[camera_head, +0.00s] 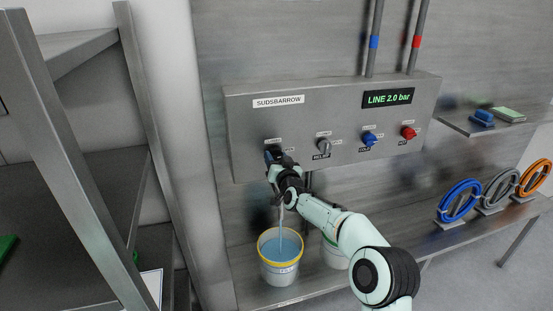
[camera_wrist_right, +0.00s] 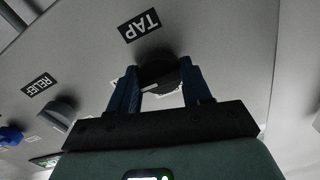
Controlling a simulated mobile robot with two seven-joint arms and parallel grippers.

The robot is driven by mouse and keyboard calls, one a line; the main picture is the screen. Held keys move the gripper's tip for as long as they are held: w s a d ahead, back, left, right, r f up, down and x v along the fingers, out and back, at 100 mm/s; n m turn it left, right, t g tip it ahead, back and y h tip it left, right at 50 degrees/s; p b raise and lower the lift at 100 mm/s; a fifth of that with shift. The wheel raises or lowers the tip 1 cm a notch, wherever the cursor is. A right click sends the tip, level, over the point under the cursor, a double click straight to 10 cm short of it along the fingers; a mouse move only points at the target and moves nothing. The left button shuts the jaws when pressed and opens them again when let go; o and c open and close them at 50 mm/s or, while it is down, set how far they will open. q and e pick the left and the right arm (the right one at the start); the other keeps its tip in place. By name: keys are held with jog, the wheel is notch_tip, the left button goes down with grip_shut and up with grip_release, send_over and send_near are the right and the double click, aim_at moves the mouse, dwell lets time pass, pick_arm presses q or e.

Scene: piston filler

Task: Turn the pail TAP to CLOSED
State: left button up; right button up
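The TAP knob (camera_wrist_right: 160,73) is a dark round knob below its TAP label (camera_wrist_right: 139,25) in the right wrist view. My right gripper (camera_wrist_right: 158,82) has one dark blue finger on each side of the knob, and both appear to touch it. In the head view my right gripper (camera_head: 272,155) is at the left end of the panel and hides the knob, so I cannot read its setting there. A pail (camera_head: 280,275) with a yellow rim stands below, holding blue liquid. A pale stream (camera_head: 281,232) runs down into it. My left gripper is not in view.
The grey panel (camera_head: 240,135) also carries a grey RELIEF knob (camera_head: 323,145), a blue COLD knob (camera_head: 369,139) and a red HOT knob (camera_head: 408,132). Its display (camera_head: 388,98) reads LINE 2.0 bar. A second pail (camera_head: 333,255) is partly behind my arm. A metal rack (camera_head: 75,150) stands left.

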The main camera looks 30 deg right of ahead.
jog(key=shift+c, duration=1)
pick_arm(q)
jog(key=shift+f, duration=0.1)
pick_arm(e)
jog(key=n+b, duration=0.1)
jog(key=n, duration=0.3)
jog(key=shift+n, duration=0.4)
jog(key=n+b, duration=0.1)
jog(key=n, duration=0.2)
jog(key=shift+n, duration=0.4)
jog(key=n+b, duration=0.2)
jog(key=n, duration=0.3)
pick_arm(q)
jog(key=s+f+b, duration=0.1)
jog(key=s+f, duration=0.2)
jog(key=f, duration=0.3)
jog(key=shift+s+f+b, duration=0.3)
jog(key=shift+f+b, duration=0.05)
jog(key=shift+b, duration=0.05)
pick_arm(e)
jog(key=shift+r+n, duration=0.1)
jog(key=shift+n, duration=2)
jog(key=shift+d, duration=0.1)
jog(key=o, duration=1.1)
jog(key=shift+c, duration=0.2)
